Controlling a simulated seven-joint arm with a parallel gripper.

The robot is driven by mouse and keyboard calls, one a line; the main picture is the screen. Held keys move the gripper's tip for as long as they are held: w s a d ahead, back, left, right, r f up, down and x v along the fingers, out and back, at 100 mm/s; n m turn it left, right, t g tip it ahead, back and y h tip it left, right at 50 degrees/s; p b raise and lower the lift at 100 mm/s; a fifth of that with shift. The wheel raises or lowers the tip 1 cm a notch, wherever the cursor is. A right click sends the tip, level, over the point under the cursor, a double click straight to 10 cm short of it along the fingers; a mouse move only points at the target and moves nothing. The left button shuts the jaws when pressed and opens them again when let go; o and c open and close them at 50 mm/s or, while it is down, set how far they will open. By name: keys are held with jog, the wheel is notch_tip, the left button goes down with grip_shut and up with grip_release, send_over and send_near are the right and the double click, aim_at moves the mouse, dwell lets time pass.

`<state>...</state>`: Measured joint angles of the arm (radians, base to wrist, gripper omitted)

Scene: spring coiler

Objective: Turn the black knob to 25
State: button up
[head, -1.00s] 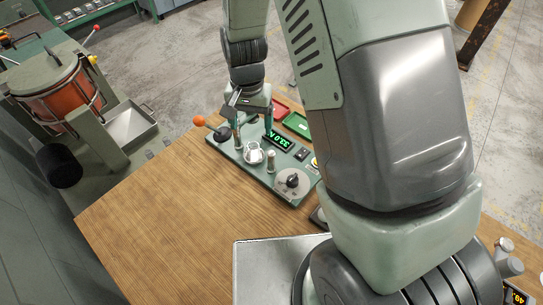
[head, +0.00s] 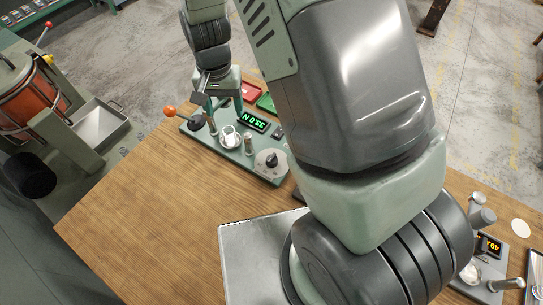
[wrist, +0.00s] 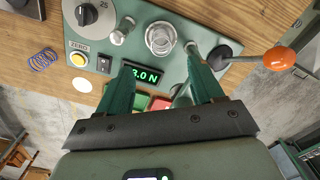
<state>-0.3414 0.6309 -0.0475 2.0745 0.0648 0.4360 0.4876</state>
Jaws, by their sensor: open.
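The black knob (head: 271,160) sits on a round grey dial at the near right end of a green-grey panel (head: 225,150) on the wooden table. In the wrist view the knob (wrist: 86,14) is at the top left, cut by the frame edge, with a printed 25 beside it. I cannot tell its exact setting. A green display (head: 253,121) on the panel shows a reading in N, partly hidden by a finger in the wrist view. My gripper (wrist: 158,60) is open and empty above the panel, apart from the knob. In the head view my gripper (head: 214,100) is at the panel's far end.
A yellow button (wrist: 78,59) and a loose spring (wrist: 43,59) are near the knob. Red and green trays (head: 266,102) lie behind. The table's front left is clear.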

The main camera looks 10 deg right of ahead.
aim_at(270, 157)
jog(key=s+d+n, duration=0.6)
jog(key=s+d+f+n, duration=0.1)
jog(key=s+d+n, duration=0.2)
jog(key=shift+s+n+h, duration=0.25)
jog(key=shift+n+h, duration=0.05)
jog(key=shift+c, duration=0.3)
jog(key=f, duration=1)
jog(key=shift+w+d+f, duration=0.2)
jog(key=shift+d+f, duration=0.1)
jog(key=shift+f, duration=0.05)
jog(key=c, duration=1)
jog(key=shift+a+m, duration=0.1)
jog(key=shift+m, duration=0.3)
jog(key=m, duration=0.3)
jog(key=shift+m, duration=2.5)
jog(key=shift+a, duration=0.1)
